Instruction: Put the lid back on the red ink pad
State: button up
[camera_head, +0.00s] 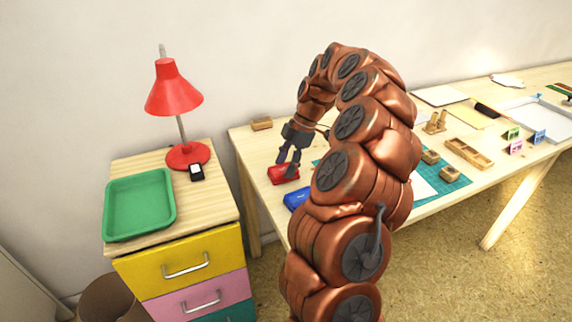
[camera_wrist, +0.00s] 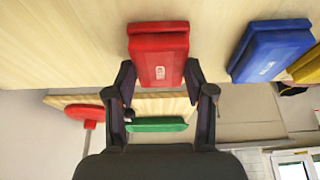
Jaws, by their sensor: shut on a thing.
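The red ink pad with its lid (camera_head: 284,174) is a red block at the left end of the long table. In the wrist view, the red lid (camera_wrist: 160,70) shows a small pale label. My gripper (camera_head: 289,163) points down at it from above. In the wrist view, my gripper's fingers (camera_wrist: 160,78) lie on both sides of the red lid, shut on it. The lid appears lined up with a red part behind it; whether it is fully seated I cannot tell. My fingers hide part of the block in the head view.
A blue ink pad (camera_head: 296,198) sits close by; it also shows in the wrist view (camera_wrist: 270,52), with a yellow one (camera_wrist: 307,66) beyond. A small wooden block (camera_head: 262,124) lies behind. A side cabinet holds a green tray (camera_head: 140,204), a red lamp (camera_head: 174,92) and a dark stamp-like object (camera_head: 196,173).

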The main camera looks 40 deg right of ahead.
jog(key=o, duration=0.9)
jog(key=shift+o, duration=0.5)
jog(key=shift+o, duration=1.2)
jog(key=shift+r, duration=0.15)
jog(key=shift+r+p, duration=0.85)
jog(key=shift+r, duration=2.55)
